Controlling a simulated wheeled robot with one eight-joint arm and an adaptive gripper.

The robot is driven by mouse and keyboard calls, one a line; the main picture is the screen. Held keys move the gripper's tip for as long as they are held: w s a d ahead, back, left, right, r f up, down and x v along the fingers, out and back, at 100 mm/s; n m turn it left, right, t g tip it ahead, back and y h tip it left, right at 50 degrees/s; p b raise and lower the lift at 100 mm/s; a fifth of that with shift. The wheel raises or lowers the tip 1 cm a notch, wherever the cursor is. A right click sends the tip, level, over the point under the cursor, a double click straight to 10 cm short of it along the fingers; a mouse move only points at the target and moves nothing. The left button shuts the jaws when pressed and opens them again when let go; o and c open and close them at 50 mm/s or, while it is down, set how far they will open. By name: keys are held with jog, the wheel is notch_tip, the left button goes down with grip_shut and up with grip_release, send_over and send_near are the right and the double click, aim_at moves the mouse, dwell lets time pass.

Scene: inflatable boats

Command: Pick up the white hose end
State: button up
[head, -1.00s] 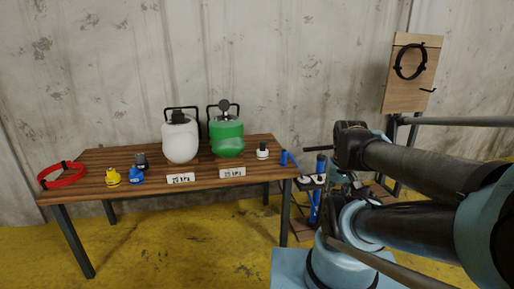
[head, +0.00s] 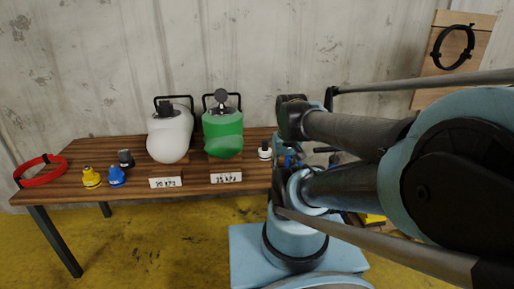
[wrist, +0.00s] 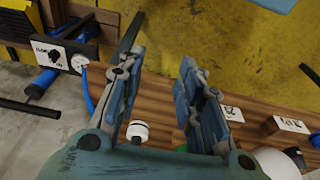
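The white hose end (head: 264,151) is a small white fitting with a dark top. It stands upright on the wooden table (head: 225,190), right of the green container. In the wrist view the white hose end (wrist: 138,131) shows near the base of the left finger. My gripper (wrist: 160,65) is open, with two blue-grey fingers spread apart and nothing held between them. The fingers are over the table's edge in that view; their height above it is unclear. In the head view my arm hides most of the gripper.
A green container (head: 222,133) and a white one (head: 170,136) stand left of the hose end, behind label cards. Yellow (head: 91,178), blue (head: 117,176) and black (head: 126,158) fittings and a red ring (head: 40,171) lie further left. A pump with a gauge (wrist: 80,60) is beside the table.

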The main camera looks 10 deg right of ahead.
jog(key=shift+w+a, duration=0.1)
jog(key=shift+w, duration=0.1)
jog(key=shift+o, duration=2.1)
jog(key=shift+s+a+r, duration=0.1)
jog(key=shift+s+r, duration=0.1)
jog(key=shift+r, duration=0.5)
notch_tip(320, 180, up, 7)
jog(key=m+g, duration=0.2)
jog(key=m, duration=1.5)
send_over(265, 141)
jog(key=f, duration=1.1)
jog(key=shift+w+f, duration=0.35)
jog(key=shift+w, duration=0.05)
jog(key=shift+s+f, duration=0.15)
jog(key=shift+f, duration=1.2)
jog(key=shift+s+f, duration=0.1)
jog(key=shift+f, duration=1.25)
